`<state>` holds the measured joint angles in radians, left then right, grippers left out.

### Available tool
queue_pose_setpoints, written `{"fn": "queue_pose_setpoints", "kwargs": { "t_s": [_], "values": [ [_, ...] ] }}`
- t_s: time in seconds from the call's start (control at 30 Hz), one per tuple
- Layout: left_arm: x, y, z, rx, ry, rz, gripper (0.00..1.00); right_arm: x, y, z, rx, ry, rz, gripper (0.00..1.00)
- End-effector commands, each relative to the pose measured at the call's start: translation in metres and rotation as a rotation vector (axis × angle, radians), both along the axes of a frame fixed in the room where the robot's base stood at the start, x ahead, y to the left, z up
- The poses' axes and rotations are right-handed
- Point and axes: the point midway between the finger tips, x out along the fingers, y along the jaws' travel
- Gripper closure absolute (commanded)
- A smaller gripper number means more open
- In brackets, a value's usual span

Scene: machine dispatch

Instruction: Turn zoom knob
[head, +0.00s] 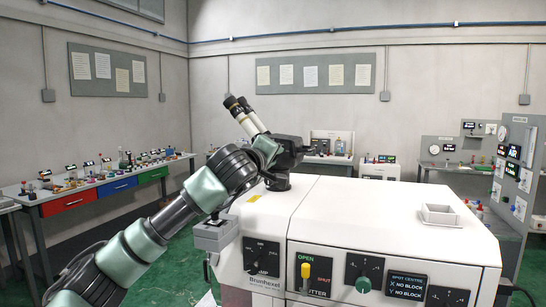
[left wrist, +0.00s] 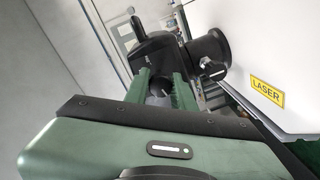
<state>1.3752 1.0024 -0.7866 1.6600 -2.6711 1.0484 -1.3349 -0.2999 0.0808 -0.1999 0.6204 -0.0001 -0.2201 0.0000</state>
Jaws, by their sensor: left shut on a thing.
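The black microscope (head: 288,152) with two eyepieces stands on top of a white machine, at its left back corner. My left arm reaches up from the lower left, and its gripper (head: 264,150) is at the microscope's left side. In the left wrist view the two green fingers (left wrist: 162,80) are shut on a dark round knob (left wrist: 159,91) on the side of the microscope (left wrist: 165,52). The knob is partly hidden between the fingers, and any marking on it is too small to read. In the head view the gripper hides it. My right gripper is out of view.
The white machine (head: 335,202) fills the lower right, with knobs, a yellow shutter lever (head: 305,271) and a small white tray (head: 438,215). A yellow LASER label (left wrist: 267,91) is close to the microscope. Benches with small items line the walls.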

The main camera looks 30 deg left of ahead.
Motion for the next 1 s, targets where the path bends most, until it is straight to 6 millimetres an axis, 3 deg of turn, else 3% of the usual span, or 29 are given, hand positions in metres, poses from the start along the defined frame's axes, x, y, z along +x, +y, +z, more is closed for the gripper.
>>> {"fn": "queue_pose_setpoints", "kwargs": {
  "t_s": [0.1,0.13,0.2,0.57,1.0],
  "values": [
    [0.0,0.0,-0.002,0.001,0.006,0.001,1.0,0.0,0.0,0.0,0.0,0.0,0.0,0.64],
    [0.0,0.0,-0.002,0.001,0.005,0.002,0.67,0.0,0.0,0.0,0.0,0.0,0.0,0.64],
    [0.0,0.0,-0.002,0.0,0.004,0.001,0.54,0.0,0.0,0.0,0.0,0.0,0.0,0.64],
    [-0.004,-0.001,-0.001,0.0,0.0,0.0,0.54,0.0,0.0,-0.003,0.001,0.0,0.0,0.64],
    [-0.067,-0.017,0.002,0.0,0.0,0.0,0.54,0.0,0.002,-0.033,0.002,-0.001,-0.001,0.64]
  ]
}}
